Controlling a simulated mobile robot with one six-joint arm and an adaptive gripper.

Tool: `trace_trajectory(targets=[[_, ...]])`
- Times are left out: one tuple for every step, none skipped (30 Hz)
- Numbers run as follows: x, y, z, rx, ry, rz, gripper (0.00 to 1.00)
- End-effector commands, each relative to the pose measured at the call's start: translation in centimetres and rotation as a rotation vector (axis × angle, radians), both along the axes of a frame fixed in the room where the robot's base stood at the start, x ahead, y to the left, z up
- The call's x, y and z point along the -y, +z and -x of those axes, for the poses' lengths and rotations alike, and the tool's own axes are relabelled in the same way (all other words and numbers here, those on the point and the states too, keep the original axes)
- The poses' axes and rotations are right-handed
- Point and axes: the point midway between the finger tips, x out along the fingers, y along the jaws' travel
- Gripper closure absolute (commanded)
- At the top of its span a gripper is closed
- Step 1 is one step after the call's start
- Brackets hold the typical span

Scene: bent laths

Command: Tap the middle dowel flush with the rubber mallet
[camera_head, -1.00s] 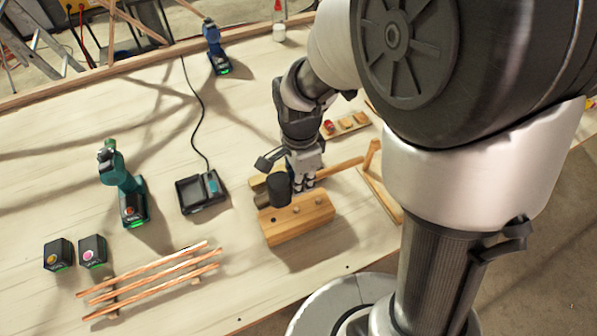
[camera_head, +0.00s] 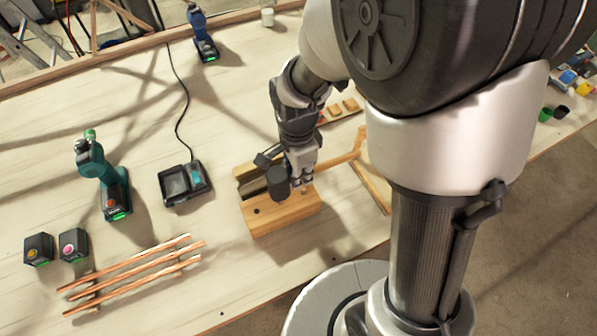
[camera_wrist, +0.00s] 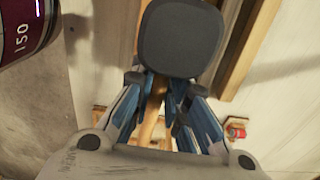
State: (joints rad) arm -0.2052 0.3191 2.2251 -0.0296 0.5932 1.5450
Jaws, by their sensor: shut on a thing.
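The rubber mallet's black head (camera_head: 278,181) is over the wooden block (camera_head: 285,218) in the head view. Its wooden handle (camera_head: 338,161) runs to the right behind my gripper. My gripper (camera_head: 300,182) is shut on the mallet handle close to the head. The wrist view shows the mallet head (camera_wrist: 178,40) large beyond the blue-grey fingers, with the handle (camera_wrist: 150,112) between them. The block's top shows a dark hole at its left and a pale dowel (camera_head: 304,191) at its right. The head covers the block's middle, hiding the middle dowel. I cannot tell if the mallet touches it.
A charger (camera_head: 185,183), a teal drill (camera_head: 105,180), two batteries (camera_head: 73,244) and copper rods (camera_head: 130,275) lie to the left. A blue drill (camera_head: 202,35) stands at the back. A small parts board (camera_head: 342,110) is behind my gripper.

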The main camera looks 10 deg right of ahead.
Motion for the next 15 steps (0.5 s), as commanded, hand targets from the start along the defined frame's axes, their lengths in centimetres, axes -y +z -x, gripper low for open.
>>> trace_trajectory(targets=[[0.0, -0.2, 0.0, 0.001, 0.000, 0.000, 1.00], [0.0, -0.4, 0.0, 0.001, 0.000, 0.000, 1.00], [0.0, -0.9, 0.0, 0.000, 0.000, 0.000, 1.00], [0.0, -1.3, 0.0, 0.000, 0.000, 0.000, 1.00], [0.0, -1.9, 0.0, 0.000, 0.000, 0.000, 1.00], [0.0, -2.7, 0.0, -0.001, 0.000, 0.000, 1.00], [0.0, -3.3, 0.0, -0.001, 0.000, 0.000, 1.00], [0.0, -4.0, 0.0, -0.001, 0.000, 0.000, 1.00], [0.0, -4.7, 0.0, -0.001, 0.000, 0.000, 1.00], [0.0, -5.2, 0.0, -0.001, 0.000, 0.000, 1.00], [0.0, -5.6, 0.0, -0.001, 0.000, 0.000, 1.00], [0.0, -5.1, 0.0, 0.001, 0.000, 0.000, 1.00], [0.0, -4.9, 0.0, 0.001, 0.000, 0.000, 1.00], [0.0, -4.8, 0.0, 0.001, 0.000, 0.000, 1.00], [0.0, -4.8, 0.0, 0.001, 0.000, 0.000, 1.00]])
